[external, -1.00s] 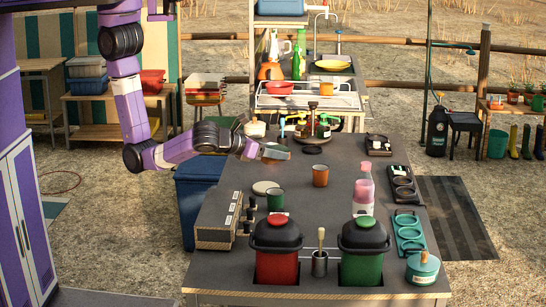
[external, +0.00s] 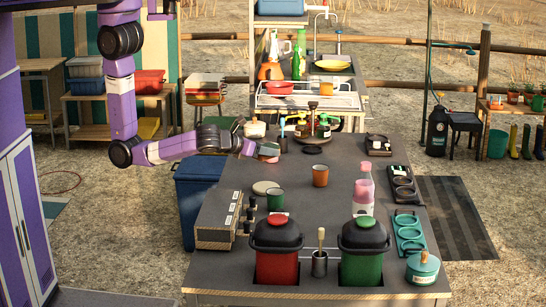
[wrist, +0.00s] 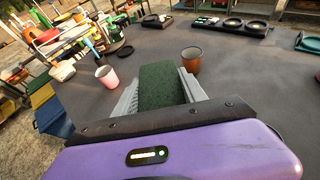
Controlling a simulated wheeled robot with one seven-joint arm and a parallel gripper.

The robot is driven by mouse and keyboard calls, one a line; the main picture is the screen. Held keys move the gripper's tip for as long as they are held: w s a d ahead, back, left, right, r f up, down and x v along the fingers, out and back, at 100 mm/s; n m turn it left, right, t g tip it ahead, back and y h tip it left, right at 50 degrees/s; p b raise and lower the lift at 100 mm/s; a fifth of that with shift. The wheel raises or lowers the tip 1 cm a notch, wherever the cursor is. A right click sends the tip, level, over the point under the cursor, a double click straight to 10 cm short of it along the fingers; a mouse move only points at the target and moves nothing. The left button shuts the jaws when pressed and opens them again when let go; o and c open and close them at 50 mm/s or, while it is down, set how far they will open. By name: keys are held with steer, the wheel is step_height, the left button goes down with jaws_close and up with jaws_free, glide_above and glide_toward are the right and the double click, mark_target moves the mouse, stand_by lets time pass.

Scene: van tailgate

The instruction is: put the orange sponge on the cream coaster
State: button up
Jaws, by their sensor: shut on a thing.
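My gripper (external: 270,149) is over the far left part of the dark table. In the wrist view its jaws (wrist: 163,88) are shut on a block with a dark green, rough face. I take this block to be the sponge (wrist: 160,86); its orange side is hidden. The cream coaster (external: 264,187) lies flat on the table in the external view, nearer the camera than my gripper and just behind a green mug. Its visible top is bare. The coaster is not visible in the wrist view.
An orange mug (external: 320,175) stands right of the coaster, the green mug (external: 275,200) right in front of it. A pink cup (wrist: 107,77) stands near my gripper. A grey box (external: 217,222) sits at left. A pink bottle (external: 364,190) and two lidded bins stand farther right and nearer.

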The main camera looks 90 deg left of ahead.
mark_target(266, 186)
step_height(266, 186, down, 10)
steer(key=shift+f+b, duration=0.2)
steer(key=shift+b, duration=0.15)
steer(key=o, duration=1.3)
steer(key=shift+f, duration=0.1)
steer(key=shift+d+r, duration=0.1)
steer(key=shift+r, duration=0.1)
steer(key=v, duration=1.2)
steer(key=shift+f, duration=0.15)
